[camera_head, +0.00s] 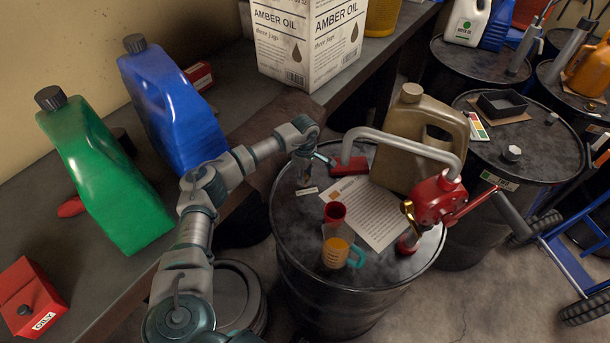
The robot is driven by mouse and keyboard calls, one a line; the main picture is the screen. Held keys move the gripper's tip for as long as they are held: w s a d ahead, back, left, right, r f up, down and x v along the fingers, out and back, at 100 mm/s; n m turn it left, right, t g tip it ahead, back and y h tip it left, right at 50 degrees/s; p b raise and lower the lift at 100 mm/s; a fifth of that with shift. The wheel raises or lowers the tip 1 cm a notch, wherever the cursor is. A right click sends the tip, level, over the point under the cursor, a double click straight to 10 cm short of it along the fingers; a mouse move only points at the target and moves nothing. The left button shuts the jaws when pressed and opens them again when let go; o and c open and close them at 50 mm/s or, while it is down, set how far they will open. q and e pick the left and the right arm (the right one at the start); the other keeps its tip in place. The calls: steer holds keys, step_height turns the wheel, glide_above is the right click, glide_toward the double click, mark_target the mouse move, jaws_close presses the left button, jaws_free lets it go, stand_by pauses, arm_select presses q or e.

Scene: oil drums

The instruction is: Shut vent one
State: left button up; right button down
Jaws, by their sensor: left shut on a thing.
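My left arm reaches in from the lower left to the near black drum (290,235). My left gripper (303,176) points down at the back left of the drum's lid. It is shut on a small fitting there, which I take as vent one; the fingers mostly hide it, so I cannot tell how far it is turned. A small white label (307,191) lies just in front of the fingertips, too small to read. A short red piece (324,159) shows just right of the gripper. My right gripper is not in view.
Blue (170,110) and green (105,175) jugs stand on the left bench.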

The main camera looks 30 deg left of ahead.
arm_select(q)
steer(key=shift+a, duration=0.1)
steer(key=o, duration=1.1)
steer(key=shift+o, duration=0.3)
steer(key=shift+w+a+f, duration=0.1)
step_height(320, 180, up, 12)
steer(key=shift+f, duration=0.1)
